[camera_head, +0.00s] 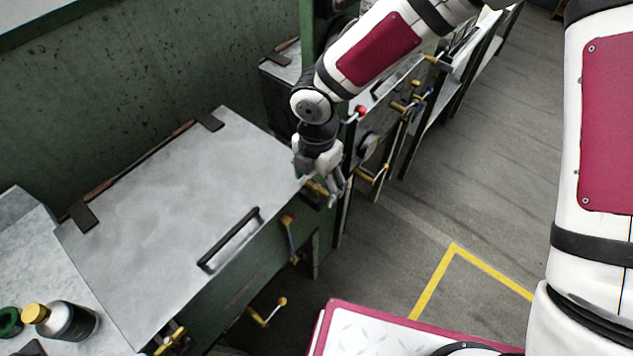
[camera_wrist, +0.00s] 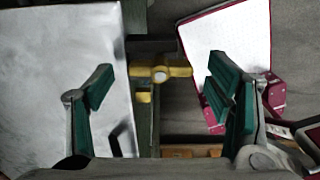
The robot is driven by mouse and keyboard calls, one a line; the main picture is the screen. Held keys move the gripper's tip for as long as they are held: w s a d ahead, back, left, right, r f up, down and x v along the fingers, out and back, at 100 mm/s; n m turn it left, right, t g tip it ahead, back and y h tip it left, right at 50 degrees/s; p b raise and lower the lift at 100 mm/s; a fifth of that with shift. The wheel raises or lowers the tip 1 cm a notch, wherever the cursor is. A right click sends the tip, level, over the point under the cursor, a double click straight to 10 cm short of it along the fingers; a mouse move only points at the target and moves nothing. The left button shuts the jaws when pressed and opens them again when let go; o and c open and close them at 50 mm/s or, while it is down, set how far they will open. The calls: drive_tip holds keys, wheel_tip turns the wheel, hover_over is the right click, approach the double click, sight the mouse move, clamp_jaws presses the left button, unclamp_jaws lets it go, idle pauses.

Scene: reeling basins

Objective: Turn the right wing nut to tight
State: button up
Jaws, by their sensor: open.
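The right wing nut (camera_wrist: 160,73) is yellow with a pale round centre. In the wrist view it lies between my open fingers, its wings pointing left and right, with a visible gap to each finger. My gripper (camera_wrist: 163,85) is open, with green pads on both fingers. In the head view my gripper (camera_head: 322,193) is at the right front corner of the grey metal lid (camera_head: 175,195), and partly hides the yellow nut (camera_head: 315,186). Another yellow wing nut (camera_head: 172,340) is at the lid's near left corner.
The lid has a black bar handle (camera_head: 230,238). A yellow-tipped lever (camera_head: 289,235) and a lower crank (camera_head: 268,312) stick out from the green front. A bottle with a yellow cap (camera_head: 65,320) lies at lower left.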

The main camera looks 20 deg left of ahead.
drive_tip(key=shift+f, duration=0.3)
drive_tip(key=c, duration=1.2)
drive_tip(key=shift+o, duration=0.2)
